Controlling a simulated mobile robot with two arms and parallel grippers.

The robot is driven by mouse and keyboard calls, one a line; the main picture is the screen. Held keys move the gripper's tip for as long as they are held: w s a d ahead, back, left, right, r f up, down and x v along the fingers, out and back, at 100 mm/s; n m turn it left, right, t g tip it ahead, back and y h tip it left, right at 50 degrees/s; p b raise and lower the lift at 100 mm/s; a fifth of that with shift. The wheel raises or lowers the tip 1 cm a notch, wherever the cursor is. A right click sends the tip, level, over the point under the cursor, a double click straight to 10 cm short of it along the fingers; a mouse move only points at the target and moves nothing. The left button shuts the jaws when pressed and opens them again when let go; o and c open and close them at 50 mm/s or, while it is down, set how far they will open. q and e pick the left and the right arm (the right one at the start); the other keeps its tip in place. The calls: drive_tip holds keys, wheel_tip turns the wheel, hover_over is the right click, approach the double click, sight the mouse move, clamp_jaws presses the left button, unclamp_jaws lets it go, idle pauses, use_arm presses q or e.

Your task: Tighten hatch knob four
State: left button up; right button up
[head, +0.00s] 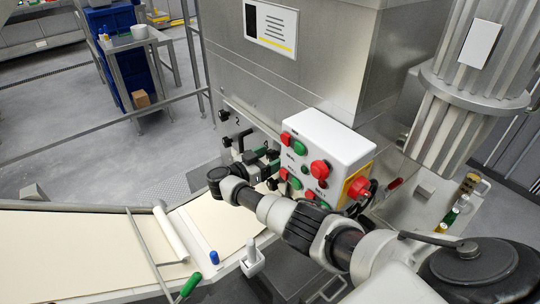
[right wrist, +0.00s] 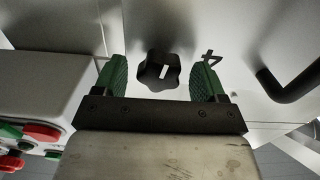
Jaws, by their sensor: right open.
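Hatch knob four is a black lobed knob (right wrist: 160,70) with a white mark, on a pale metal panel beside a black printed 4 (right wrist: 210,57) in the right wrist view. My right gripper (right wrist: 158,80) is open, its green fingers on either side of the knob with a gap at each side. I cannot tell how deep the knob sits between them. In the head view my right gripper (head: 261,155) is at the machine's front panel, left of the control box. Knob four cannot be made out there. My left gripper is not in view.
A white control box (head: 326,138) with red and green buttons stands close to the right of my gripper. A black handle (right wrist: 290,88) sits right of the knob. Another black knob (head: 223,115) is on the panel. A conveyor belt (head: 70,245) runs below.

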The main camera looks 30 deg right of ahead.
drive_tip(key=shift+d, duration=0.4)
drive_tip(key=c, duration=0.9)
